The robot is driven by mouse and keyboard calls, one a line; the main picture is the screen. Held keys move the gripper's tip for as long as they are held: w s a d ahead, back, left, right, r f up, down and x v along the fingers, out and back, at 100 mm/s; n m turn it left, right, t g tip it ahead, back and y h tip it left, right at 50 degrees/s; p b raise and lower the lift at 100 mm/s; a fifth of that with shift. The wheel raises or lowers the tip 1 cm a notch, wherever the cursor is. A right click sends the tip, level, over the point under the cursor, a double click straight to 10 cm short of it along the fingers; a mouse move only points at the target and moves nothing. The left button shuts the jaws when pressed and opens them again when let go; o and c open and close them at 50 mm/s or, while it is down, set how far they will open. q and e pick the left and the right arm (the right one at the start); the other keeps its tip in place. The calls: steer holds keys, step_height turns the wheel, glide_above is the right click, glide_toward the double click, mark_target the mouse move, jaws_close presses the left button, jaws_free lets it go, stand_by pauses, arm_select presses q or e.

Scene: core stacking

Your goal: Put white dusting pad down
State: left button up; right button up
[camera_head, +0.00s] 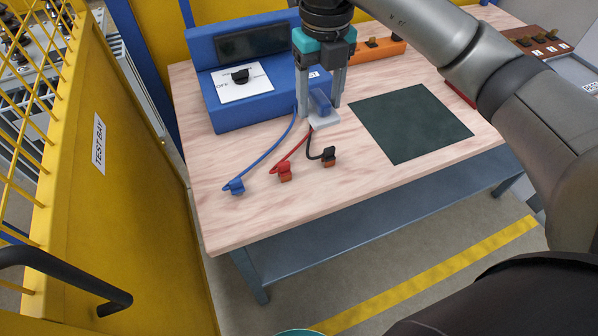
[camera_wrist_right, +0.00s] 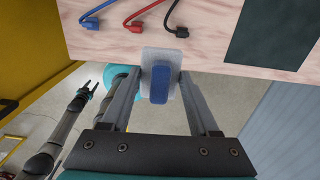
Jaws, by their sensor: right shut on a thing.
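The white dusting pad (camera_head: 325,118) is a pale block with a blue handle (camera_head: 320,101). My right gripper (camera_head: 319,103) is shut on the handle, with a finger on each side. In the right wrist view the pad (camera_wrist_right: 174,58) sits between the fingertips (camera_wrist_right: 160,82), its handle facing the camera. The pad appears to be held above the wooden table (camera_head: 235,215), whose front edge shows behind it there. My left gripper (camera_wrist_right: 87,90) shows small at the left of the right wrist view, with its fingers apart and empty. It is not in the head view.
A dark green mat (camera_head: 410,122) lies bare on the table to the right. A blue box with a switch (camera_head: 245,110) stands behind, and blue, red and black leads (camera_head: 285,172) lie in front. An orange block (camera_head: 375,50) is at the back. A yellow guard (camera_head: 120,190) stands left.

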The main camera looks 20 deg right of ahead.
steer(key=b, duration=0.3)
glide_above(314, 180)
step_height(314, 180, down, 15)
steer(key=shift+r, duration=0.1)
step_height(314, 180, down, 4)
steer(key=shift+f+b, duration=0.25)
steer(key=shift+b, duration=0.25)
steer(key=shift+f, duration=0.45)
steer(key=o, duration=0.9)
arm_select(q)
steer(key=shift+t, duration=0.3)
steer(key=f, duration=0.1)
steer(key=w+a+f, duration=0.1)
steer(key=w+f, duration=0.1)
steer(key=f, duration=0.1)
steer(key=shift+w+a+f, duration=0.1)
steer(key=shift+a, duration=0.05)
arm_select(e)
steer(key=o, duration=0.4)
